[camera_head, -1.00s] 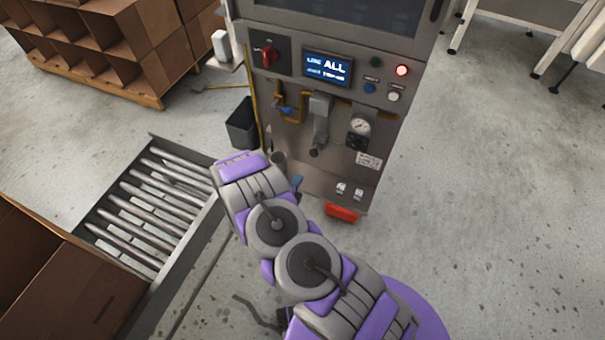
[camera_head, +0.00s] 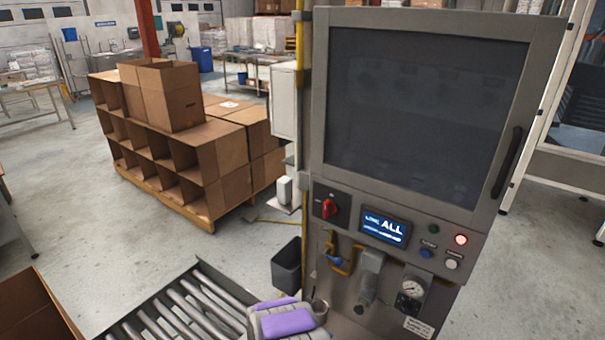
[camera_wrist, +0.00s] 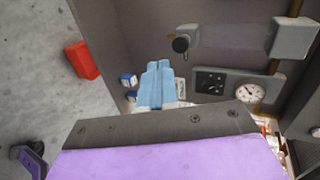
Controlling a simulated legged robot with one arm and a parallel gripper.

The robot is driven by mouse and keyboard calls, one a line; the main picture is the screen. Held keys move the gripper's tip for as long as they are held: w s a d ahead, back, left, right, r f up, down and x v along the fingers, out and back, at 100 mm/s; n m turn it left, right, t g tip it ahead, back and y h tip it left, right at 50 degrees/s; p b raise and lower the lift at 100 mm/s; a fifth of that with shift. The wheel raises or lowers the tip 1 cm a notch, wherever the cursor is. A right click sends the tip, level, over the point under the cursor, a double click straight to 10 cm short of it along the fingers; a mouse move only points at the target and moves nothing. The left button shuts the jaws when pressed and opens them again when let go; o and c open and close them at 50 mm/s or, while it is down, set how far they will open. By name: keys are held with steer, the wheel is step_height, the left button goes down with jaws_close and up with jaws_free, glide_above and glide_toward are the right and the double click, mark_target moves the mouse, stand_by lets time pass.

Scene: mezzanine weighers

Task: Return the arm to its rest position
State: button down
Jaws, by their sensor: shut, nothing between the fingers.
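My gripper (camera_wrist: 157,72) shows in the wrist view as two light blue fingers side by side, closed together with nothing between them. Behind them are the dark bracket and purple shell of my wrist. The fingers point toward the lower front of the grey machine (camera_head: 321,240), with its gauge (camera_wrist: 249,93) and black knob (camera_wrist: 180,44) beyond them. I cannot tell how near the fingers are to the panel. In the head view only a purple and grey part of my arm shows at the bottom edge, in front of the machine's base; the fingers cannot be made out there.
A roller conveyor (camera_head: 190,310) lies left of my arm. A dark bin (camera_head: 287,268) stands beside the machine. Cardboard boxes (camera_head: 225,155) stand on a pallet farther back. A red block (camera_wrist: 82,60) sits low at the machine.

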steer(key=w+a+r+n+g+y, duration=0.25)
steer(key=a+r+n+y, duration=0.35)
steer(key=a+r, duration=0.4)
steer(key=s+r+n+g+y, duration=0.45)
steer(key=s+r+n, duration=0.55)
steer(key=r, duration=0.7)
steer(key=s+d+r+n+g+h, duration=0.1)
steer(key=s+d, duration=0.4)
steer(key=s, duration=0.5)
steer(key=s+d+r+n+g+h, duration=0.1)
steer(key=s+d+r+n+g, duration=0.2)
steer(key=s+d+r, duration=0.3)
steer(key=s+d+r+n+g+h, duration=0.1)
steer(key=s+d+r+n, duration=0.3)
steer(key=s, duration=1.1)
steer(key=shift+s+d+r+n+g, duration=0.15)
steer(key=shift+s+d+n+g, duration=0.2)
steer(key=shift+d, duration=0.45)
